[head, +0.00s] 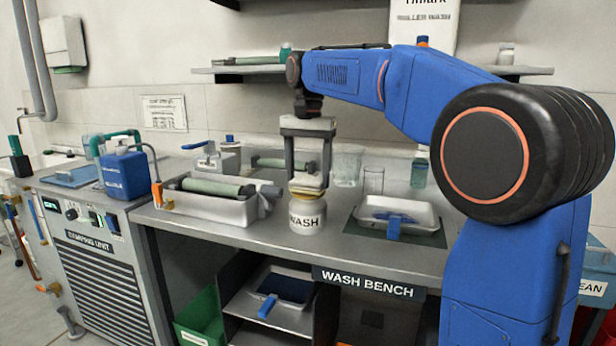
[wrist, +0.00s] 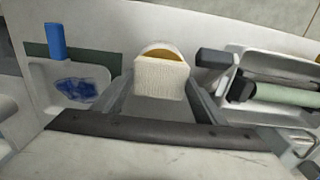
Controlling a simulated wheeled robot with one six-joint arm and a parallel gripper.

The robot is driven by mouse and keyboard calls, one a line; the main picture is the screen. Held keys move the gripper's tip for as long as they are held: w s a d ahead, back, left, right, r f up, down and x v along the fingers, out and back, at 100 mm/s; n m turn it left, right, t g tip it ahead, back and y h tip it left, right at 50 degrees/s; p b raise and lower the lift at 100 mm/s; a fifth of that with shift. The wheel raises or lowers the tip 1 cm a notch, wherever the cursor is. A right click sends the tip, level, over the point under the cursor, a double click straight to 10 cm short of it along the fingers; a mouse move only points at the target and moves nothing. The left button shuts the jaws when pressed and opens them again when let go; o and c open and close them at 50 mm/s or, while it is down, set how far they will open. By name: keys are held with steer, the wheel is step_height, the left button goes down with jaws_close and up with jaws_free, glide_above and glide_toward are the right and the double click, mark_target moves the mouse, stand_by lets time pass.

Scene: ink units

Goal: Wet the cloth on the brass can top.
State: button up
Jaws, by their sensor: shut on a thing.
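My gripper (head: 308,170) points straight down over the wash can (head: 307,217), a white can lettered WASH that stands upright on the bench. The gripper is shut on a folded cream cloth (head: 309,182), which also shows between the fingers in the wrist view (wrist: 160,77). The cloth is right at the can's brass top (head: 305,194). In the wrist view the brass top (wrist: 160,52) shows as a yellow rim past the cloth's far edge. The cloth hides most of the top, and I cannot tell whether it is pressed down.
A metal tray with a green roller (head: 211,187) stands left of the can. A white tray with a blue-handled tool (head: 393,224) lies on a dark mat to the right. Clear beakers (head: 347,166) stand behind. The bench front edge (head: 260,251) is clear.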

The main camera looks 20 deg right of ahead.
mark_target(308, 180)
steer(key=shift+r, duration=3.25)
